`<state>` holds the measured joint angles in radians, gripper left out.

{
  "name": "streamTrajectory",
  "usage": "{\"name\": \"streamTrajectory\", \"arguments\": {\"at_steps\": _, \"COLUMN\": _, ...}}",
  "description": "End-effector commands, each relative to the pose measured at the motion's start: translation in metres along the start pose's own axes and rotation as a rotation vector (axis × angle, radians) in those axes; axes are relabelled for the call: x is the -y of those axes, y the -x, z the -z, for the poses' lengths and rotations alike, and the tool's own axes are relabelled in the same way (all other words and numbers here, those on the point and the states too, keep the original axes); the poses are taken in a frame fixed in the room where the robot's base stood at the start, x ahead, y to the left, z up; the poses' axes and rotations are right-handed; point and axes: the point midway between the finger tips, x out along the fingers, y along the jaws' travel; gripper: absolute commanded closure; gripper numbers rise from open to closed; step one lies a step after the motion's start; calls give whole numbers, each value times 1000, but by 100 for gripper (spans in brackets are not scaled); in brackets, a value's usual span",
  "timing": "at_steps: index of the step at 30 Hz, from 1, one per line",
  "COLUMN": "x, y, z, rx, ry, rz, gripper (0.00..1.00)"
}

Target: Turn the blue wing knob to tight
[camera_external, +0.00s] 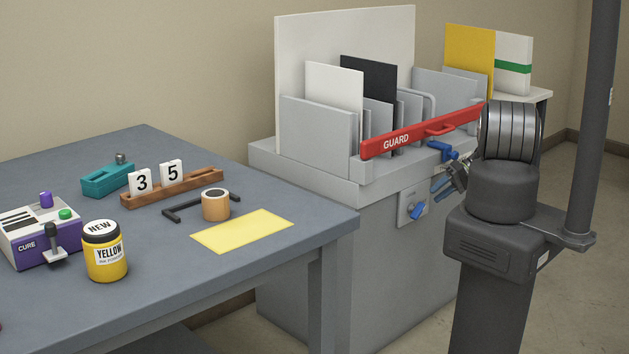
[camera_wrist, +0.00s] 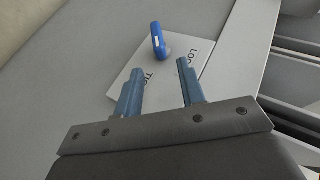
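The blue wing knob (camera_external: 417,210) sits on a light plate (camera_external: 403,216) on the front of the grey cabinet. In the wrist view the knob (camera_wrist: 159,42) stands near the plate's upper edge. I cannot tell which word the knob points to. My gripper (camera_wrist: 158,75) is open, its two blue fingers apart with nothing between them. The knob lies beyond the fingertips and apart from them. In the external view my gripper (camera_external: 439,188) is just right of and above the knob.
A red guard bar (camera_external: 420,133) runs across the cabinet top above the knob, with a blue clamp-like part (camera_external: 442,151) below it. Upright panels stand in slots behind. A blue-grey table (camera_external: 150,310) at left holds a yellow jar (camera_external: 106,262) and a yellow sheet (camera_external: 242,231).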

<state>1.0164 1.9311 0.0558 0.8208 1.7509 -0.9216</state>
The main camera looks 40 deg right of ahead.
Motion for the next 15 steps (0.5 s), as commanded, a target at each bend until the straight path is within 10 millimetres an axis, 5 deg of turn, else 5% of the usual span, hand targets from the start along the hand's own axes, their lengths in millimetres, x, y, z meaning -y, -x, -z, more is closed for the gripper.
{"name": "streamTrajectory", "arguments": {"at_steps": 10, "x": 0, "y": 4, "z": 0, "rx": 1, "ry": -1, "rz": 1, "gripper": 62}}
{"name": "streamTrajectory", "arguments": {"at_steps": 15, "x": -1, "y": 0, "z": -8, "rx": -31, "ry": -44, "rz": 40, "gripper": 28}}
